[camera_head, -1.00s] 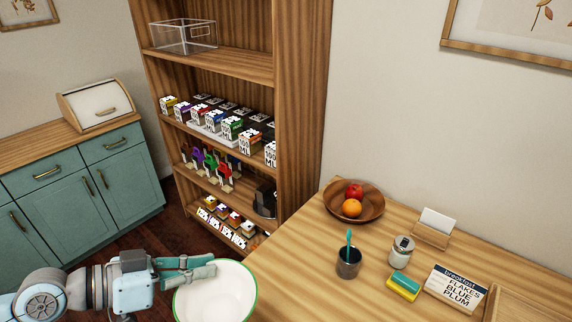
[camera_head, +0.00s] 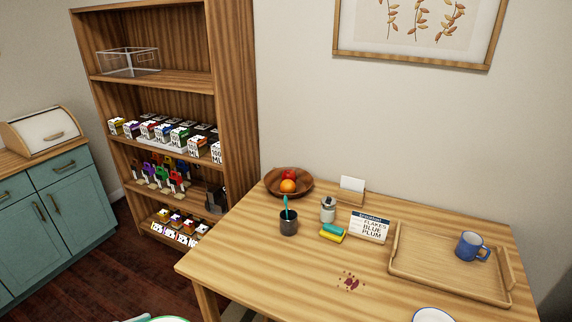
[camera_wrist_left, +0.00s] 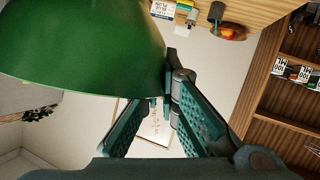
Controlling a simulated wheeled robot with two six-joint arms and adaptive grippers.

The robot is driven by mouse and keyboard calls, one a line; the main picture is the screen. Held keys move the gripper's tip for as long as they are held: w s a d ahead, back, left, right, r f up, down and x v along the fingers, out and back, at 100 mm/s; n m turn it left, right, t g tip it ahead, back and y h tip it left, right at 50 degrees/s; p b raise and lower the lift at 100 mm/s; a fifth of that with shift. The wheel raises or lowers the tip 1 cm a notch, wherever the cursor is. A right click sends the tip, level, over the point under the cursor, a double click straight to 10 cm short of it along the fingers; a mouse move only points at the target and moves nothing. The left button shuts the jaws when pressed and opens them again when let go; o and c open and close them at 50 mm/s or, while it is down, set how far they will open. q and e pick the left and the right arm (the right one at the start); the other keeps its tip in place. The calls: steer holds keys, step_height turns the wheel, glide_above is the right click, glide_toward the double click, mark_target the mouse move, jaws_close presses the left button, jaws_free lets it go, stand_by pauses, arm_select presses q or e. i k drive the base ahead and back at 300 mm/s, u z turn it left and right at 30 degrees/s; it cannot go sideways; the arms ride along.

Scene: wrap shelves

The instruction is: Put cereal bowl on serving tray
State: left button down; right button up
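The cereal bowl (camera_wrist_left: 85,50) fills the upper left of the left wrist view, showing its green outside. Only a sliver of its green rim (camera_head: 172,319) shows at the bottom edge of the head view. My left gripper (camera_wrist_left: 162,98) is shut on the bowl's edge and holds it off the table. Most of this gripper is out of the head view. The wooden serving tray (camera_head: 418,277) lies on the right of the table with a blue mug (camera_head: 470,247) on its right part. My right gripper is not in view.
On the wooden table (camera_head: 260,262) are a fruit bowl (camera_head: 305,190), dark cup (camera_head: 288,226), jar (camera_head: 328,210), sponges (camera_head: 333,233), breakfast sign (camera_head: 370,228) and card holder (camera_head: 351,197). A blue-rimmed dish (camera_head: 433,315) is at the front edge, near a dark red stain (camera_head: 349,282).

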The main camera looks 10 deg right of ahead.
mark_target(431, 268)
steer(key=k, duration=0.65)
steer(key=z, duration=1.65)
steer(key=i, duration=1.5)
